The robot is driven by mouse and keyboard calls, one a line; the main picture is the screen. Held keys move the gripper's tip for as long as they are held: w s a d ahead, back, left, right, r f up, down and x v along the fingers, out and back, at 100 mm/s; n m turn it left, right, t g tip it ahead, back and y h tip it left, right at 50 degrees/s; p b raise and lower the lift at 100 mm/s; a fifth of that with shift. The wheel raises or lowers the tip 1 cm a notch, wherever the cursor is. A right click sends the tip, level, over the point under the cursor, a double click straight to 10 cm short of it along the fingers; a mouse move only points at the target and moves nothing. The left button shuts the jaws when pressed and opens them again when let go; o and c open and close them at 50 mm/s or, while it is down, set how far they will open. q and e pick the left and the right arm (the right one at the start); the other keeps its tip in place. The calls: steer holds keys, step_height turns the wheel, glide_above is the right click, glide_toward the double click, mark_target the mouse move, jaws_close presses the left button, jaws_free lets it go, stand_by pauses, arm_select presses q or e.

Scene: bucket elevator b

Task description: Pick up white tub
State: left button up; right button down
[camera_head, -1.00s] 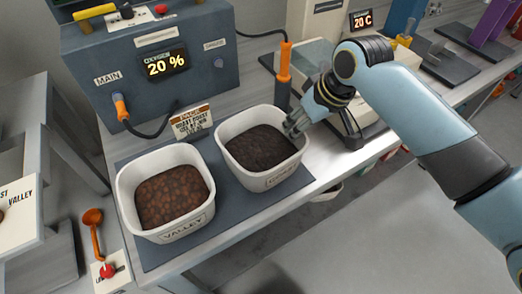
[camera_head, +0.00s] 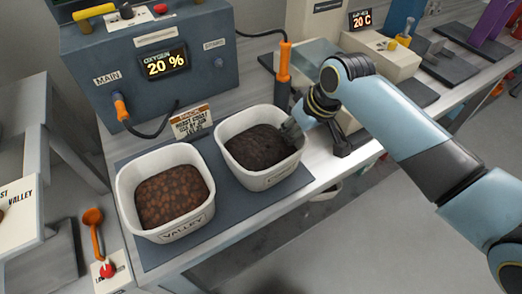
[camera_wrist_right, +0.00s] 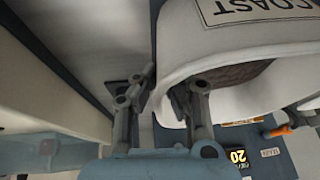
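A white tub (camera_head: 262,181) with dark brown, nearly black contents stands on the right of a dark mat. Its label reads COAST in the right wrist view (camera_wrist_right: 255,8), where it appears upside down. A second white tub (camera_head: 180,226), labelled VALLEY and holding lighter brown beans, stands to its left. My right gripper (camera_head: 291,131) is at the right rim of the COAST tub. In the right wrist view my right gripper (camera_wrist_right: 163,92) has one finger outside the wall and one inside, with both pads seeming to touch the rim. My left gripper is out of view.
The dark mat (camera_head: 150,252) lies near the bench's front edge. A sign card (camera_head: 190,122) stands behind the tubs. A blue-grey box (camera_head: 160,75) with a 20 % display and cables is behind it. An orange-handled tool (camera_head: 284,70) stands behind the COAST tub.

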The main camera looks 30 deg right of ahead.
steer(key=shift+r, duration=0.1)
stand_by(0.3)
steer(key=shift+r, duration=0.6)
step_height(320, 180, up, 3)
steer(key=shift+w+f, duration=0.1)
steer(key=s+d+r, duration=0.5)
steer(key=s+r, duration=0.1)
steer(key=s, duration=0.4)
steer(key=shift+s+d+r, duration=0.15)
steer(key=shift+s+r, duration=0.1)
steer(key=shift+r, duration=0.15)
